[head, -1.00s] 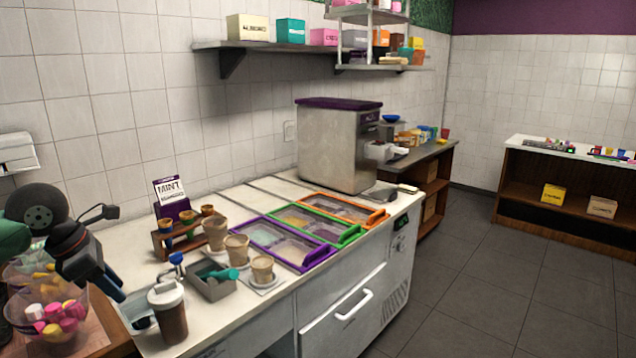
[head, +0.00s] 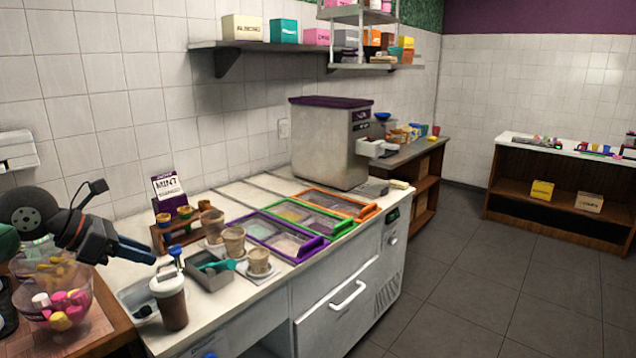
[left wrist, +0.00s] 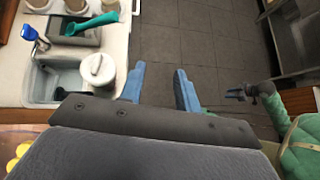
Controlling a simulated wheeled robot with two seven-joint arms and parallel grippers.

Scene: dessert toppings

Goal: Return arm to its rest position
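My left gripper (head: 142,251) reaches in from the left edge of the head view, above the counter's near left end. In the left wrist view its two blue fingers (left wrist: 160,88) are apart with nothing between them, so it is open and empty.
A grey tray with a teal scoop (head: 208,277), paper cups (head: 234,240) and a small sink (head: 138,297) crowd the white counter. Clear bowls of toppings (head: 60,312) stand on the wooden surface near my left arm. The tiled floor (head: 480,270) is open.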

